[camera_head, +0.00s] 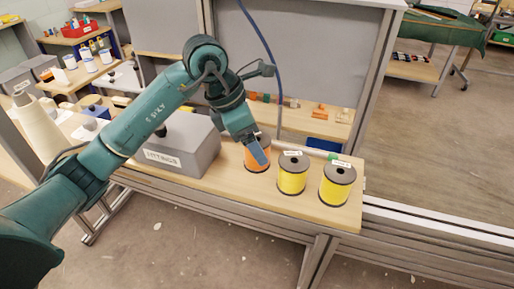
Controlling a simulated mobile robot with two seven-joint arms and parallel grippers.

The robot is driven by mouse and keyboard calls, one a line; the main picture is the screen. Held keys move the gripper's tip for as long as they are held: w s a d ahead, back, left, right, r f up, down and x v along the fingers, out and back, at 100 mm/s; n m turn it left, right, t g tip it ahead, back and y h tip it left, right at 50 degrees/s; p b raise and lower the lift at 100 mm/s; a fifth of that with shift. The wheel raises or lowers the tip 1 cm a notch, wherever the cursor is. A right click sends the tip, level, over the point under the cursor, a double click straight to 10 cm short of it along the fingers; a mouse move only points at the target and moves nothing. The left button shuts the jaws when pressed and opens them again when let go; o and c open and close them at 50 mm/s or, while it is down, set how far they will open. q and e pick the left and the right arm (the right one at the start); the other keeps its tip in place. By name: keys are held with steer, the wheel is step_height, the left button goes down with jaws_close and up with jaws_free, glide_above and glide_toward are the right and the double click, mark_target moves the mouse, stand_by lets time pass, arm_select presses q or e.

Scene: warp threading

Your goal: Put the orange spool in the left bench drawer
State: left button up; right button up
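The orange spool (255,160) stands upright on the wooden bench top (220,183), just right of a grey box. My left gripper (260,157) reaches down over the orange spool from above, and its blue-grey finger covers part of the spool's front and top. I cannot tell whether the fingers are closed on it. My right gripper is not in view. No bench drawer can be made out clearly.
Two yellow spools, a middle one (292,177) and a right one (336,188), stand close to the right. The grey box labelled FITTINGS (182,147) stands left. A blue cable (274,60) hangs behind. Open floor (190,240) lies in front.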

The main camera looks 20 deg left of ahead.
arm_select(q)
steer(key=shift+x, duration=1.15)
steer(key=c, duration=1.2)
